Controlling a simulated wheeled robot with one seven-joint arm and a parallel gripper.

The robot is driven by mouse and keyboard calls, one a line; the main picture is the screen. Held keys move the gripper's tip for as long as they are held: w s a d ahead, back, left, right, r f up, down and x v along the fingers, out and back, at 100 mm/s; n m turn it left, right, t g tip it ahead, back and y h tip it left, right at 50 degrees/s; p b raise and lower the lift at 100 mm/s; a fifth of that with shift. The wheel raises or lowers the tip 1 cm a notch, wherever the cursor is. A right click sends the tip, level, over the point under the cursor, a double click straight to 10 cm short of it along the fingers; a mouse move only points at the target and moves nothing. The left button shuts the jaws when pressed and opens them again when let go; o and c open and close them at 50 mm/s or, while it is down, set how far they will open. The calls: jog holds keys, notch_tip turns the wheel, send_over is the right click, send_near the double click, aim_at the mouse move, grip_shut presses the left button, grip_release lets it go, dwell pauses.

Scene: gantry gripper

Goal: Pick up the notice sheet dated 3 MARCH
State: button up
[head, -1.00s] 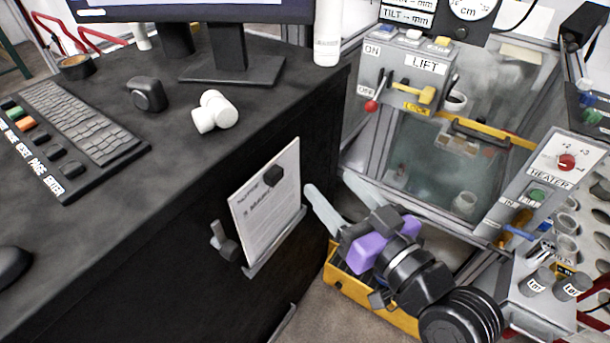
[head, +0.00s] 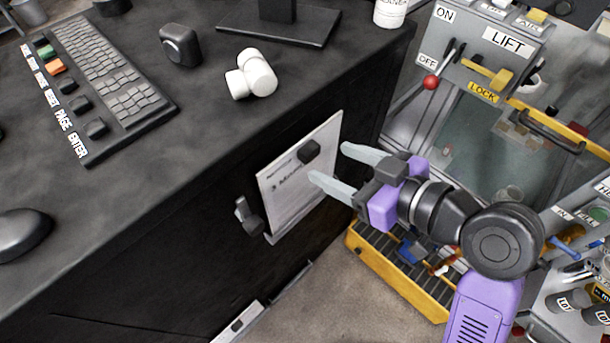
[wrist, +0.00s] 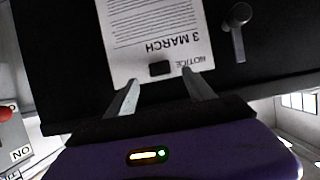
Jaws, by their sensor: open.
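The notice sheet (head: 284,205) is white with printed lines and hangs on the dark side panel of the desk. In the wrist view the sheet (wrist: 150,22) appears upside down and reads NOTICE and 3 MARCH. A small black block (head: 309,151) sits on the sheet near its top edge; it also shows in the wrist view (wrist: 160,68). My gripper (head: 329,164) is open, with its two pale fingers pointing at the sheet's upper right part. In the wrist view the fingers (wrist: 160,88) lie on either side of the block. I cannot tell whether they touch the sheet.
A dark handle (head: 249,215) sticks out of the panel left of the sheet. Above, the desk top holds a keyboard (head: 115,85) and white cylinders (head: 252,75). At right stand the LIFT panel (head: 490,45) and a yellow-edged crate (head: 400,287) on the floor.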

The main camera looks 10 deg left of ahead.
aim_at(314, 153)
jog(key=x, duration=0.4)
jog(key=shift+w+a+p, duration=0.1)
jog(key=shift+a+p, duration=0.05)
jog(key=shift+p, duration=0.2)
jog(key=shift+c, duration=0.2)
jog(key=shift+r, duration=0.1)
grip_shut()
